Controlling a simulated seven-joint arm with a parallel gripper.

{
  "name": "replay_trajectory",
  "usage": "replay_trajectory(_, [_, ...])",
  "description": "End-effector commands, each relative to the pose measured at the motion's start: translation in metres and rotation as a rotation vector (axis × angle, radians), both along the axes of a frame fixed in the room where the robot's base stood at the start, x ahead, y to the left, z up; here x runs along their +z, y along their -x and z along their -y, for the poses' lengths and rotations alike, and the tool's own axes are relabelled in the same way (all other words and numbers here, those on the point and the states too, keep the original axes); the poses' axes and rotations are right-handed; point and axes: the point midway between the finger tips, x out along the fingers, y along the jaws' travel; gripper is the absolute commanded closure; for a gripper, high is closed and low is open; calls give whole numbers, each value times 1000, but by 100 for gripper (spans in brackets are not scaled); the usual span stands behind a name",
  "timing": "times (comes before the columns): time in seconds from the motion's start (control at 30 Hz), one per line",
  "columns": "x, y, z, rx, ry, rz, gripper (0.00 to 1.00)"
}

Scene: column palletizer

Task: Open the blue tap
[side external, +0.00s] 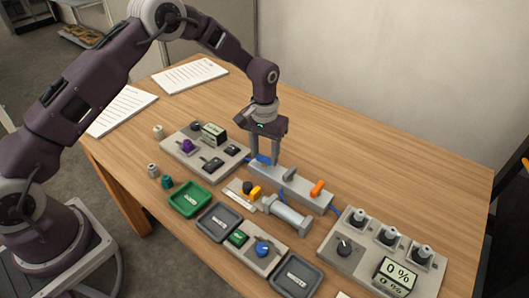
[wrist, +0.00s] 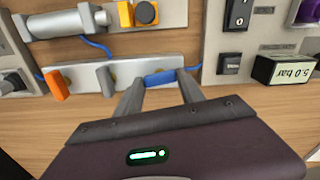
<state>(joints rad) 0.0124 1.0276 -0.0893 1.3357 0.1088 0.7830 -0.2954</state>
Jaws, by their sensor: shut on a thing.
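The blue tap (wrist: 160,79) is a small blue lever at one end of a grey valve bar (wrist: 130,70). In the side external view the blue tap (side external: 264,160) shows between my fingertips at the bar's left end. My gripper (side external: 262,160) reaches down from above and is shut on the blue lever; in the wrist view the fingertips (wrist: 161,84) are on both sides of it. The lever lies roughly along the bar. The same bar carries a grey lever (side external: 289,175) in the middle and an orange lever (side external: 318,188) at the right end.
A panel with a display and switches (side external: 205,150) stands left of the bar. A cylinder (side external: 288,214) and an orange-and-black button (side external: 250,190) sit in front. A panel with several knobs (side external: 380,250) is at right. Green (side external: 190,199) and grey trays stand in front. The table behind the bar is clear.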

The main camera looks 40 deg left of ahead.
Motion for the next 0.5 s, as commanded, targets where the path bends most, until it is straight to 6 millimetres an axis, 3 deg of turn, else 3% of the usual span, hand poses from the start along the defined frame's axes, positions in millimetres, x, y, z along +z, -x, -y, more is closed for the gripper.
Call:
replay_trajectory(0.2, [0, 0, 0, -166, 1, 0, 95])
replay_trajectory(0.47, [1, 0, 0, -177, 0, 0, 95])
replay_trajectory(0.5, [1, 0, 0, -177, 0, 0, 47])
